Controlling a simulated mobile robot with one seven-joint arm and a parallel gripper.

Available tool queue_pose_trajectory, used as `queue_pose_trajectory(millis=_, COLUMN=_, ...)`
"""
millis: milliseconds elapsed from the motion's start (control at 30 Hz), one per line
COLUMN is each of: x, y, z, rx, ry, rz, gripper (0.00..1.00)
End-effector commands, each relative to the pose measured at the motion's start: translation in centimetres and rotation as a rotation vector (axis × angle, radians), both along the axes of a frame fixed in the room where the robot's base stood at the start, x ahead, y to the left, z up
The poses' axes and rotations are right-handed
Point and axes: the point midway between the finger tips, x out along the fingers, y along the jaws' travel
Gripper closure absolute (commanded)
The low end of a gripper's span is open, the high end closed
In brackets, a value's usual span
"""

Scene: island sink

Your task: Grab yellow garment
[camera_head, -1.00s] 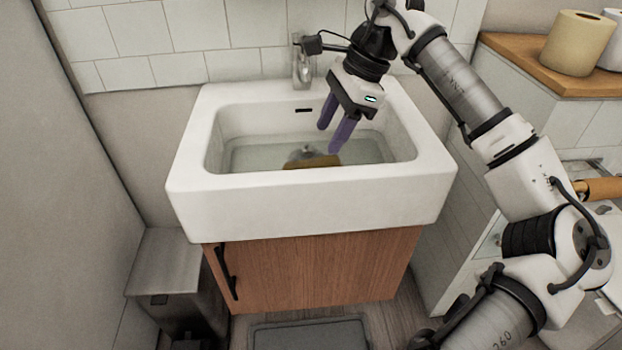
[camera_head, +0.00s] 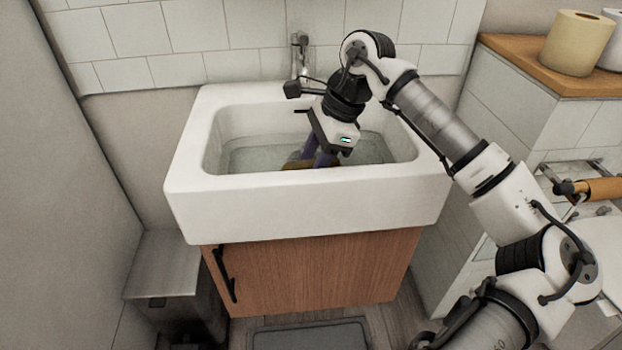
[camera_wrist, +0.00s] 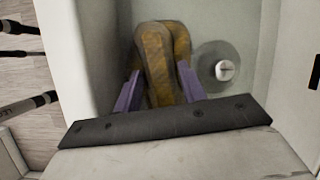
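The yellow garment (camera_wrist: 160,58) is a folded, brownish-yellow cloth on the floor of the white sink. In the head view only a small part of the garment (camera_head: 297,164) shows above the sink's front rim. My gripper (camera_head: 318,160) reaches down into the sink over it, and its fingertips are partly hidden by the rim. In the wrist view my gripper (camera_wrist: 160,88) is open, with one purple finger on each side of the garment's near part. I cannot tell whether the fingers touch the cloth.
The sink (camera_head: 300,205) has a raised front wall close to my gripper. A round drain (camera_wrist: 222,68) lies right of the garment in the wrist view. The tap (camera_head: 300,55) stands behind the sink. A wooden-topped cabinet with paper rolls (camera_head: 577,43) is at the right.

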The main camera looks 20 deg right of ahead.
Motion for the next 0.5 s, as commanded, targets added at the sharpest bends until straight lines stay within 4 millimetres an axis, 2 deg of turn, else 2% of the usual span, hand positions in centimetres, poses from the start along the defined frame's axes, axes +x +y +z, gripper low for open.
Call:
queue_pose_trajectory(millis=33, x=0.00, y=0.00, z=0.01, rx=0.000, ry=0.000, rz=0.000, gripper=0.66)
queue_pose_trajectory(millis=267, x=0.00, y=0.00, z=0.02, rx=0.000, ry=0.000, rz=0.000, gripper=0.96)
queue_pose_trajectory(millis=500, x=0.00, y=-0.01, z=0.10, rx=0.000, ry=0.000, rz=0.000, gripper=0.97)
